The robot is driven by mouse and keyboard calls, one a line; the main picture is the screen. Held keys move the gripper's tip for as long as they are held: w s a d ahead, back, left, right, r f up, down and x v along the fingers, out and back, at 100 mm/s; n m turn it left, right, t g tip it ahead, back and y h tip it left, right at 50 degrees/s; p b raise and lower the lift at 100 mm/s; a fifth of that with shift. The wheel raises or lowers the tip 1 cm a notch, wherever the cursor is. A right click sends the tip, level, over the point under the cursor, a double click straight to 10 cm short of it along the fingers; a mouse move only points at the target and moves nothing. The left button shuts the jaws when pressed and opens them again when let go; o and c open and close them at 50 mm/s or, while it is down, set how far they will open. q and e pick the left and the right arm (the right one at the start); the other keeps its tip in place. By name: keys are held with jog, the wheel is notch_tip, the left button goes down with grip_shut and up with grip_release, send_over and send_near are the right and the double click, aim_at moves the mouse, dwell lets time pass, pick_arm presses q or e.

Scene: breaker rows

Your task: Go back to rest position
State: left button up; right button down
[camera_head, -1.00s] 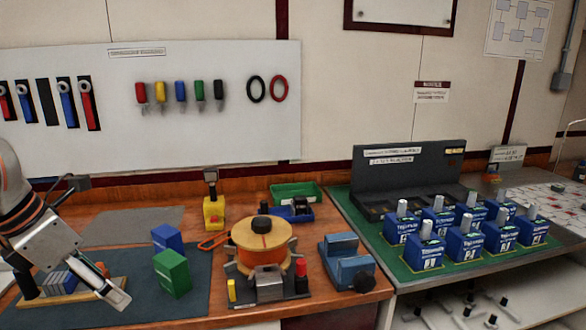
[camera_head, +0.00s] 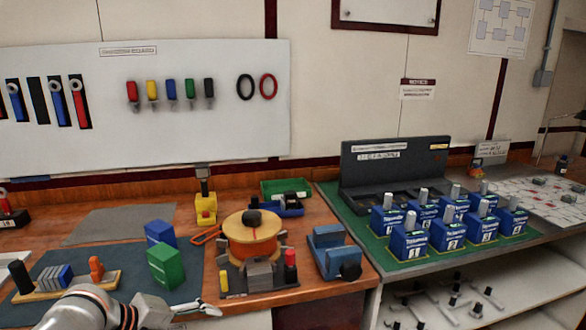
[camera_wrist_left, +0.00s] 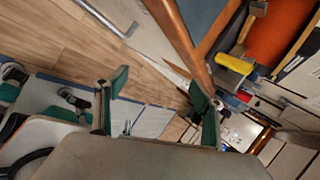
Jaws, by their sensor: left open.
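My left arm (camera_head: 88,308) comes in low at the bottom left of the head view, in front of the workbench. My right gripper is in neither view.
A green block (camera_head: 166,268) and a blue block (camera_head: 160,234) stand on a dark mat. A wooden rack (camera_head: 45,291), an orange spool (camera_head: 252,236) and a blue vise (camera_head: 332,254) are nearby. Several blue breakers (camera_head: 448,235) stand on a green mat at right.

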pick_arm(q)
jog(key=s+d+f+n+t, duration=0.1)
jog(key=s+f+n, duration=0.1)
jog(key=f+n, duration=0.45)
jog(key=s+d+f+n+t, duration=0.1)
jog(key=s+f+n+t, duration=0.15)
jog(key=f+n, duration=0.4)
jog(key=s+a+f+n+y, duration=0.1)
jog(key=s+f+n+y, duration=0.2)
jog(key=s+f+n, duration=0.6)
jog(key=s+f+t, duration=0.1)
jog(key=s+f, duration=0.2)
jog(key=s, duration=0.3)
jog(key=shift+s+a+y, duration=0.15)
jog(key=shift+a+y, duration=0.2)
jog(key=shift+y, duration=0.05)
